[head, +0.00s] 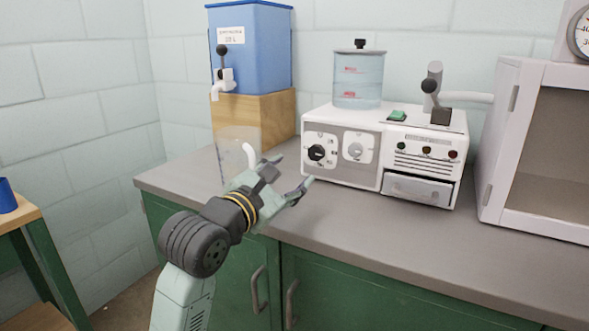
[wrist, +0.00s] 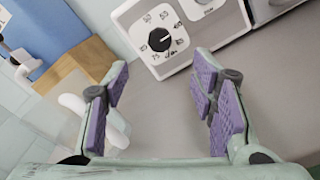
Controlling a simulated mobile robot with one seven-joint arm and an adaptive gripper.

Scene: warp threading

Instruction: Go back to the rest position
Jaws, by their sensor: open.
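My gripper (head: 290,176) is open and empty in the head view, above the grey counter in front of the white machine. In the wrist view its two purple-padded fingers (wrist: 160,108) stand wide apart with bare counter between them. The white machine (head: 341,119) has a black dial (head: 317,152), which also shows in the wrist view (wrist: 159,39). A clear jug (head: 231,158) with a white handle stands on the counter just left of and partly behind my gripper. The gripper appears apart from the machine and the jug.
A blue water tank (head: 262,50) with a tap stands on a wooden block (head: 268,120) behind the jug. A white open-fronted cabinet (head: 500,140) is at the right. A blue cup (head: 7,196) sits on a side table at the left. The counter (head: 400,235) front is clear.

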